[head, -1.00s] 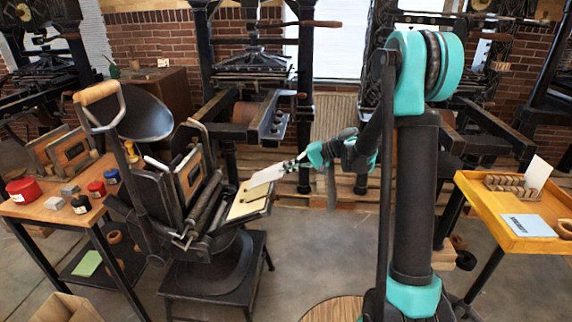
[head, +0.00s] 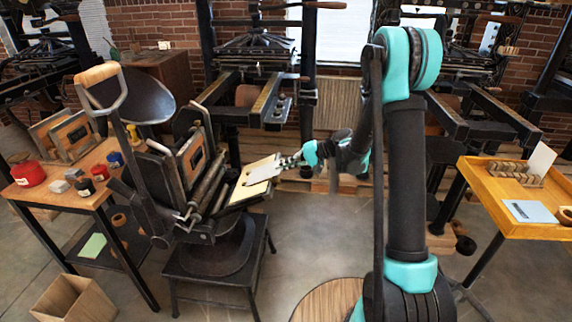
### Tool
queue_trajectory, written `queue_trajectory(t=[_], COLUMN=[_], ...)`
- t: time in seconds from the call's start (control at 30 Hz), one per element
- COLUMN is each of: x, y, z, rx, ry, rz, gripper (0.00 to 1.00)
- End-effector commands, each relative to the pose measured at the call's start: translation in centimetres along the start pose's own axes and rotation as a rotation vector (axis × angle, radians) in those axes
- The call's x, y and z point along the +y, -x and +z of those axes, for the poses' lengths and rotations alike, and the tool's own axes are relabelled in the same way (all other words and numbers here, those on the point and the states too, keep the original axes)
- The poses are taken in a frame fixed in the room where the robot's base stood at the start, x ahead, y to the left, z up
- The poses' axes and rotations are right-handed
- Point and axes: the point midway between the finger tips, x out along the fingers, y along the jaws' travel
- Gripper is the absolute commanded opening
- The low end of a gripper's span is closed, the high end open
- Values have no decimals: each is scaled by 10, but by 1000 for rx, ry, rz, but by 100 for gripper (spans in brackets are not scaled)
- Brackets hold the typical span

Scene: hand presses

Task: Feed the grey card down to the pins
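My gripper (head: 284,162) reaches in from the right at the press's feed board. It looks shut on a pale grey card (head: 262,170), which sticks out to the left from the fingertips. The card lies over or just above the cream sheet (head: 246,190) on the slanted board; I cannot tell whether they touch. The hand press (head: 160,170) is black, with a wooden-handled lever, a round ink disc and rollers beside the board. The pins are too small to make out.
A wooden side table (head: 92,188) with a red tin (head: 28,173) and small jars stands left of the press. A yellow tray table (head: 490,185) holding a blue-grey sheet (head: 530,211) is at the right. An open box (head: 75,303) sits on the floor.

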Motion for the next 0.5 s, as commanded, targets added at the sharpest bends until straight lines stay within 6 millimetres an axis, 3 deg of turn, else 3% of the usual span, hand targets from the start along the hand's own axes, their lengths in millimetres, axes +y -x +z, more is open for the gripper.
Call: queue_trajectory(t=[0.37,0.5], x=[0,0], y=[-3,-3], z=[0,0], rx=[0,0], ry=[0,0], rz=[0,0], gripper=[0,15])
